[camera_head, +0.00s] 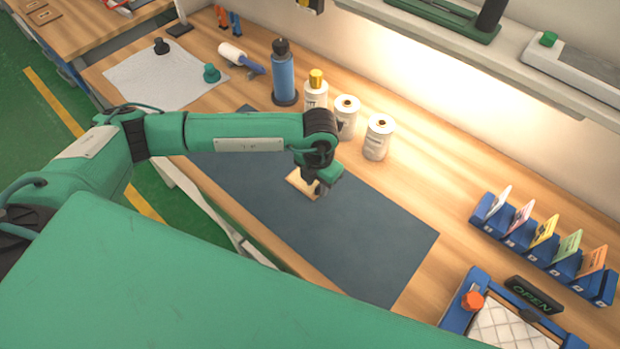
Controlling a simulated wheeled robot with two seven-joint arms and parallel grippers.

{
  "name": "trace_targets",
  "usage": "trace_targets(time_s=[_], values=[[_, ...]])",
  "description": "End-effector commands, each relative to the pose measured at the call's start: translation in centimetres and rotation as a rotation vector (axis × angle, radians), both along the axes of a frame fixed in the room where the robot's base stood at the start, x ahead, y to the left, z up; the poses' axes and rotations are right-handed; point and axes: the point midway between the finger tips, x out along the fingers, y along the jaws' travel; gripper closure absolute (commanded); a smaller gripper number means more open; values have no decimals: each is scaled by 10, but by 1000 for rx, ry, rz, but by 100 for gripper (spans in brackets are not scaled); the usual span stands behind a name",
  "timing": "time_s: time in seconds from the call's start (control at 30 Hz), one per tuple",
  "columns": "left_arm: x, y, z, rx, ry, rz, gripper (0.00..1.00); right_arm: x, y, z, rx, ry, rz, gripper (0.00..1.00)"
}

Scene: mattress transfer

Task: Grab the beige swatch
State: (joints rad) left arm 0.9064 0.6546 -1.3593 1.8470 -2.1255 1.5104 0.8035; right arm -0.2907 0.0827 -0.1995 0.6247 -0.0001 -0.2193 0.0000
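The beige swatch (300,183) lies on the dark blue-grey mat (385,235) in the middle of the workbench. My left gripper (318,188) is directly over the swatch and points down at it, close to its right part. The wrist and gripper hide some of the swatch. The fingers are small and dark, and I cannot tell whether they are open, shut, or touching it. My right gripper is not in this view.
Several bottles and spools, including a white spool (378,138), stand behind the mat. A blue rack (545,250) with coloured cards is at the right. A blue-edged tray (462,300) sits at the lower right. The mat's right half is clear.

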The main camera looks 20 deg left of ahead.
Motion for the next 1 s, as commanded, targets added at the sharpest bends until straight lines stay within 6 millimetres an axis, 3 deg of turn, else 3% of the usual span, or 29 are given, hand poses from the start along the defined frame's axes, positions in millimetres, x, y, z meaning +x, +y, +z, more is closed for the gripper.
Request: trace_targets(time_s=[0.2, 0.4, 0.6, 1.0], values=[[0, 0, -19, 0, 1, 1, 67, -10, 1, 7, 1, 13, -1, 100], [0, 0, -21, 0, 0, 0, 67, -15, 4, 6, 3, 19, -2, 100], [0, 0, -20, 0, 0, 0, 100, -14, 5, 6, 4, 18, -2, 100], [0, 0, -17, -1, -1, 0, 100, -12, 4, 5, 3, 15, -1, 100]])
